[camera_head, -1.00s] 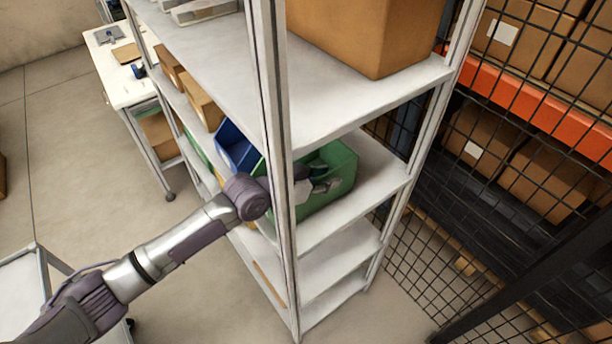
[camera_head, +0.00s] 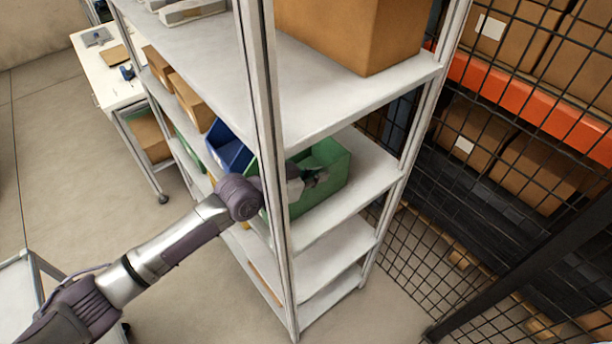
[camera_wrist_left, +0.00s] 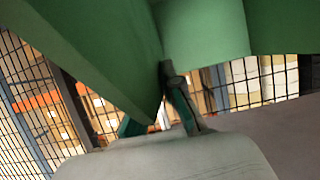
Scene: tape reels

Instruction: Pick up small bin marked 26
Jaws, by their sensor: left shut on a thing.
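A green bin (camera_head: 330,165) stands on the middle shelf of the white rack, partly behind the front post. No number can be read on it. My left gripper (camera_head: 317,178) reaches behind the post to the bin and is shut on part of it, seemingly a wall. The left wrist view shows green bin surfaces (camera_wrist_left: 205,30) close above, with my left gripper's dark fingers (camera_wrist_left: 160,103) at a lower green edge. The exact contact is partly hidden. My right gripper is not in view.
The rack's upright post (camera_head: 268,150) stands close in front of my wrist. A blue bin (camera_head: 228,148) sits to the left of the green bin. A large cardboard box (camera_head: 350,35) is on the shelf above. Black wire mesh (camera_head: 440,235) closes the right side.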

